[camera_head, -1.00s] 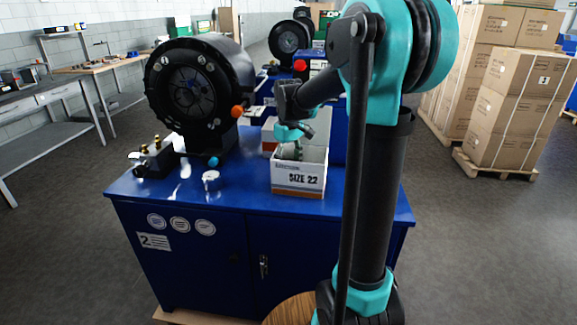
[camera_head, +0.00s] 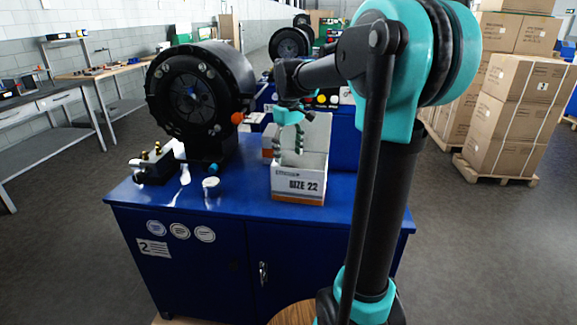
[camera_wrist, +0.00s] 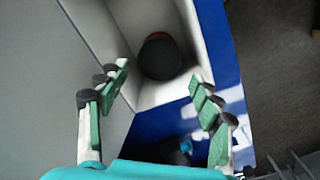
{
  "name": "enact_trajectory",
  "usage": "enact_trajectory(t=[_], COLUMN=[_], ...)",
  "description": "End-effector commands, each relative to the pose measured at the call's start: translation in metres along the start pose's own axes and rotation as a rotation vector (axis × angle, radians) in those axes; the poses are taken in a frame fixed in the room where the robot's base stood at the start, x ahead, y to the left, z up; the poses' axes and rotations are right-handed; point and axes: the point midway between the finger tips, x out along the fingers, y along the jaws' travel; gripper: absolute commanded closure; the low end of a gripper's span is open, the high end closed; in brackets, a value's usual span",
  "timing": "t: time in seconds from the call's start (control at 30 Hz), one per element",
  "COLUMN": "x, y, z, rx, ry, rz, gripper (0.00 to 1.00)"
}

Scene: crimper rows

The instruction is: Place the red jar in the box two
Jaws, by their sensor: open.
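A dark round object with a reddish edge (camera_wrist: 160,57), seemingly the red jar, is inside an open white box in the wrist view. That box, marked SIZE 22 (camera_head: 298,185), stands on the blue cabinet labelled 2 (camera_head: 245,195); its walls hide the jar in the head view. The box also shows in the wrist view (camera_wrist: 188,88). My gripper (camera_head: 298,138) is above the box opening. In the wrist view my gripper (camera_wrist: 158,80) has its green-padded fingers spread apart with nothing between them, apart from the jar.
A large black crimping machine (camera_head: 195,100) stands left of the box. A small metal cup (camera_head: 211,187) and a block with brass fittings (camera_head: 152,165) sit on the cabinet top. Stacked cartons (camera_head: 515,110) stand at the right. The front right of the cabinet top is clear.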

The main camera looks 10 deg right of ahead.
Motion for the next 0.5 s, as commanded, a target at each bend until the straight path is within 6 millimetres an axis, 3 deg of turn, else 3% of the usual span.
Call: enact_trajectory(t=[0.2,0.5], x=[-0.033,-0.044], y=[0.0,0.0], z=[0.0,0.0], rx=[0.0,0.0], ry=[0.0,0.0], rz=[0.0,0.0], gripper=[0.35,0.35])
